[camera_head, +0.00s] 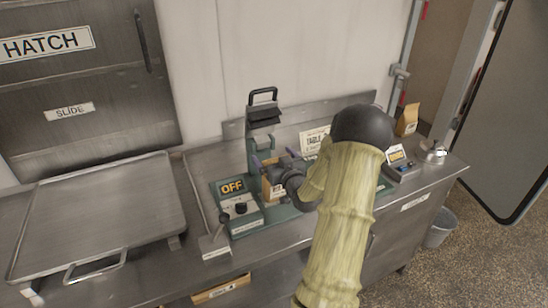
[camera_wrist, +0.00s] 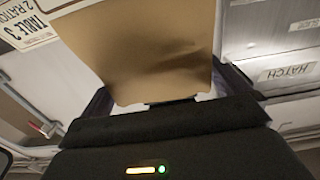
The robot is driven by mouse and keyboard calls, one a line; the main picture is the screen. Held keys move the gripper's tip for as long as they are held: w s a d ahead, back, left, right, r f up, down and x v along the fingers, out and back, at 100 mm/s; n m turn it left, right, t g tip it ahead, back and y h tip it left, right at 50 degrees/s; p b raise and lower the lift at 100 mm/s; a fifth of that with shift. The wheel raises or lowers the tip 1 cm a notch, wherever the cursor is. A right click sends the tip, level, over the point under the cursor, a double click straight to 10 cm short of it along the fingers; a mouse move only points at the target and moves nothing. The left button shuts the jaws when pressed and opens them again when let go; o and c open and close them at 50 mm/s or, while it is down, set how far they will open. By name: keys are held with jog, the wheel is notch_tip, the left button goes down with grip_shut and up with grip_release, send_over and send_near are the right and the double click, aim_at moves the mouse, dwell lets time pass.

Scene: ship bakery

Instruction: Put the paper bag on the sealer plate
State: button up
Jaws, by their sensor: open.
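A brown paper bag (camera_head: 268,190) stands upright at the sealer, on or just above its plate; its base is partly hidden by my gripper. The sealer (camera_head: 261,217) is a green machine with a raised black-handled press (camera_head: 263,113) behind the bag and an OFF sign (camera_head: 232,187). My gripper (camera_head: 273,161) is open, its fingers on either side of the bag. In the wrist view the bag (camera_wrist: 150,45) fills the space between the fingers; I cannot tell whether they touch it. A second brown bag (camera_head: 408,119) stands at the counter's right end.
A steel tray (camera_head: 98,212) lies left of the sealer. A Table 3 card (camera_head: 313,141) stands behind my arm. A small device with a sign (camera_head: 396,154) and a bell (camera_head: 433,151) sit at the right. A bin (camera_head: 440,229) stands on the floor.

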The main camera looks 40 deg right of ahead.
jog(key=b+v, duration=0.2)
jog(key=v, duration=0.9)
jog(key=shift+s+a, duration=0.2)
jog(key=shift+s, duration=0.2)
dwell(1.7)
